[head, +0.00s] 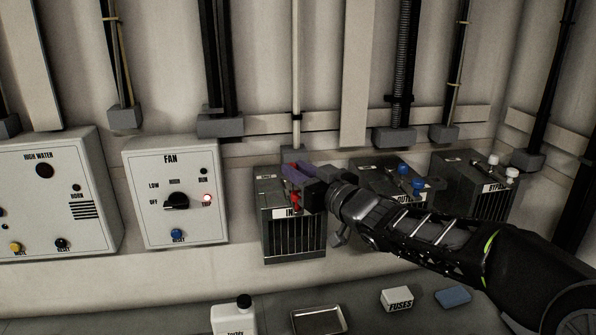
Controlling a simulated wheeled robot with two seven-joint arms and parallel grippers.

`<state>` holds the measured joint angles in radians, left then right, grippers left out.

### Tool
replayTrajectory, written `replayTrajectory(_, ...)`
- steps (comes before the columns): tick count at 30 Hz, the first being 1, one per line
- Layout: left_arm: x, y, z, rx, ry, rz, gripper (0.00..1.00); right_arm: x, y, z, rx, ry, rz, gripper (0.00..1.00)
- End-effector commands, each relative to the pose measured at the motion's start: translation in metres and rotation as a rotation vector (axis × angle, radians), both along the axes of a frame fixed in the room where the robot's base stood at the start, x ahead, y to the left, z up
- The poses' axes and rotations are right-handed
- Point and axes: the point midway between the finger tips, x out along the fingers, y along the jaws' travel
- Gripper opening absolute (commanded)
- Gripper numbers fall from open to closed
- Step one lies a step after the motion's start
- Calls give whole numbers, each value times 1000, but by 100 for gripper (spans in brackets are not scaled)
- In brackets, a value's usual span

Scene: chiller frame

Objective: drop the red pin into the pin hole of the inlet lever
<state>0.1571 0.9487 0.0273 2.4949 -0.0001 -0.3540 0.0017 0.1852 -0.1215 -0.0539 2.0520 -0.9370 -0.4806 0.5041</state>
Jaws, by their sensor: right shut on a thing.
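My right gripper (299,172) reaches in from the right, its purple-tinted fingers over the top of the inlet box (294,240). It is shut on the red pin (296,200), whose red part shows just below the fingers, in front of the "IN" label. The inlet lever and its pin hole are hidden or too dark to make out behind the gripper. I cannot tell whether the pin touches the hole. My left gripper is not in view.
Right of the inlet stand the outlet box with blue knobs (418,184) and the bypass box with white knobs (512,173). The fan panel (180,225) is left. Below are a white bottle (233,318), metal tray (318,333), fuses box (397,299) and blue sponge-like block (453,297).

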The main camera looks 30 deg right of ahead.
Motion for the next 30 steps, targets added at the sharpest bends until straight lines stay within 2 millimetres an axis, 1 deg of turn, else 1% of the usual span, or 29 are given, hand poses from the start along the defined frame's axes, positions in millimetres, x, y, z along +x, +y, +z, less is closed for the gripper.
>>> replayTrajectory(1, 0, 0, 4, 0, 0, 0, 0, 0, 0, 5, 0, -1, 0, 0)
replayTrajectory(11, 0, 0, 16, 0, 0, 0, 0, 0, 0, 18, 0, -2, 0, 0)
replayTrajectory(30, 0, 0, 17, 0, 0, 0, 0, 0, 0, 19, 0, -2, 0, 0)
